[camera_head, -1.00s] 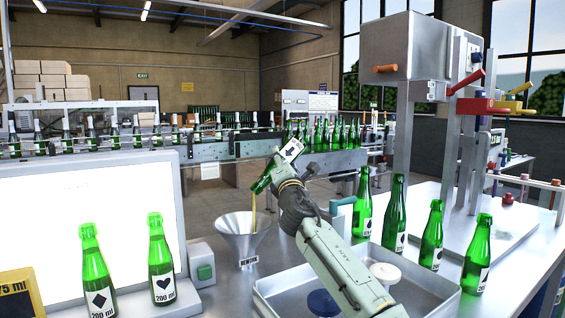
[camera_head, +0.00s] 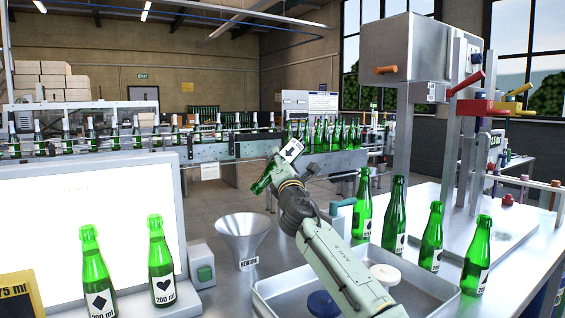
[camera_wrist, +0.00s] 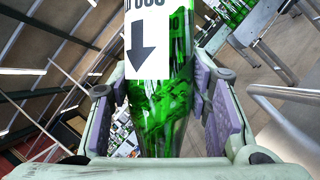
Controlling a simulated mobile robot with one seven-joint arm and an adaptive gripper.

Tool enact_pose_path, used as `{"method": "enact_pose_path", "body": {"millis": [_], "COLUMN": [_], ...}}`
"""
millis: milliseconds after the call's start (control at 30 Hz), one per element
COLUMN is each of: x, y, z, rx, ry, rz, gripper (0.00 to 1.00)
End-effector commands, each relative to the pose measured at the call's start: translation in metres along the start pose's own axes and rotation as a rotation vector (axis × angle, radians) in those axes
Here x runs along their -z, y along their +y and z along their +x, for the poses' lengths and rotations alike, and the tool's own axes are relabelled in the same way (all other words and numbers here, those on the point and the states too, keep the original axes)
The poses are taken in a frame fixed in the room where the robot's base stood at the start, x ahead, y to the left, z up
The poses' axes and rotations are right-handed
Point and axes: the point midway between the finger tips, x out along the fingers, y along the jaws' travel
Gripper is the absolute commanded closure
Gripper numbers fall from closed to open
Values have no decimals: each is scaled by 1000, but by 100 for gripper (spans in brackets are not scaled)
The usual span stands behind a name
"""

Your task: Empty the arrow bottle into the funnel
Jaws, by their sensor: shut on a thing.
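The arrow bottle (camera_head: 264,180) is green glass with a white label bearing a black arrow. It is tilted, mouth down and to the left, above and right of the funnel. No stream shows from its mouth now. My gripper (camera_head: 290,183) is shut on it; in the wrist view the arrow bottle (camera_wrist: 165,105) sits between the purple pads of my gripper (camera_wrist: 175,105). Whether any liquid is left inside cannot be told. The metal funnel (camera_head: 243,235) stands upright on the bench with a small lettered tag at its neck.
Two green bottles, with diamond (camera_head: 96,275) and heart (camera_head: 161,265) labels, stand before a bright panel at left. A metal tray (camera_head: 275,283) holding round lids lies below my arm. Several green bottles (camera_head: 394,218) and a press stand at right.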

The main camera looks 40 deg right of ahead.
Motion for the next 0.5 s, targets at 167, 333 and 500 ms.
{"method": "enact_pose_path", "body": {"millis": [167,333,500], "x": [-11,-18,-26], "y": [15,25,36], "z": [6,10,14], "rx": [-2,-2,-2], "ry": [-1,0,0], "rz": [0,1,1], "gripper": [100,100,100]}}
